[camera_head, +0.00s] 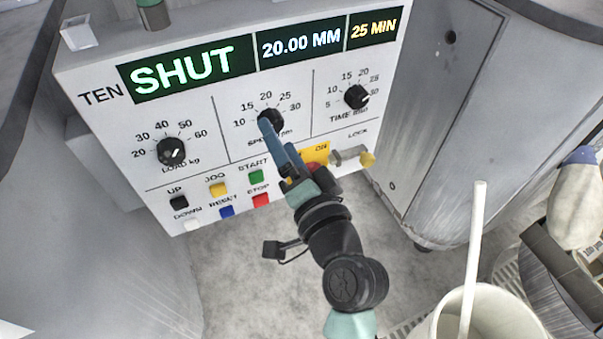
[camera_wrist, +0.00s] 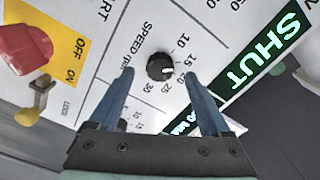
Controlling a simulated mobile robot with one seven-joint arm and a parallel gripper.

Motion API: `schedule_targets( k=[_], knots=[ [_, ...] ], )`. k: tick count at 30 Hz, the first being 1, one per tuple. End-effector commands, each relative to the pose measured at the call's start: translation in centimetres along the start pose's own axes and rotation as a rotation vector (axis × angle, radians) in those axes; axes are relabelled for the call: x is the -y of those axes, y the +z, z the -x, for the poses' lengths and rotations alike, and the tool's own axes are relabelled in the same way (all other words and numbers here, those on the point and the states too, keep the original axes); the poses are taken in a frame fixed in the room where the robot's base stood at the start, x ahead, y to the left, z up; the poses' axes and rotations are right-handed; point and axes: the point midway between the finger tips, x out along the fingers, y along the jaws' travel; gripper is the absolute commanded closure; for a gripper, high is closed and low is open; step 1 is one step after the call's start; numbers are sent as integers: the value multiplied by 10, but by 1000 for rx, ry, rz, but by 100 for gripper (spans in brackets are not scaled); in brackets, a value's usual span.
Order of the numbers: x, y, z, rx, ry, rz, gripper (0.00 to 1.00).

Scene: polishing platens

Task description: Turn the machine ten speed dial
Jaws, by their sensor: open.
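The black speed dial (camera_head: 272,117) sits in the middle of the white panel labelled TEN, with a scale from 10 to 30 around it. In the wrist view the dial (camera_wrist: 157,66) shows a white mark that seems to point between 15 and 20. My gripper (camera_head: 266,122) is at the dial in the head view, its blue fingers hiding part of it. In the wrist view my gripper (camera_wrist: 158,75) is open, with one fingertip on each side of the dial. I cannot tell whether the fingers reach past its front face.
The load dial (camera_head: 171,151) is to the left and the time dial (camera_head: 356,96) to the right. Several coloured buttons, a red knob on a yellow plate (camera_wrist: 72,38) and a lock lever (camera_head: 352,156) lie below. A white bucket (camera_head: 480,315) stands front right.

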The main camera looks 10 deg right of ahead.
Motion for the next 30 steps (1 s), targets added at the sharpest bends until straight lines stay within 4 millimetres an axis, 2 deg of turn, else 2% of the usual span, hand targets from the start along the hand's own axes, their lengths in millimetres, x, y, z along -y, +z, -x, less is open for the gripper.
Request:
schedule_targets(
  k=[1,6,13,19,30],
  knots=[
    [-1,0,12,0,4,-3,19],
    [-1,0,50,0,5,-2,19],
    [-2,0,88,0,4,-2,19],
    [0,0,101,2,1,0,19],
    [0,0,101,2,0,-1,19]
  ],
)
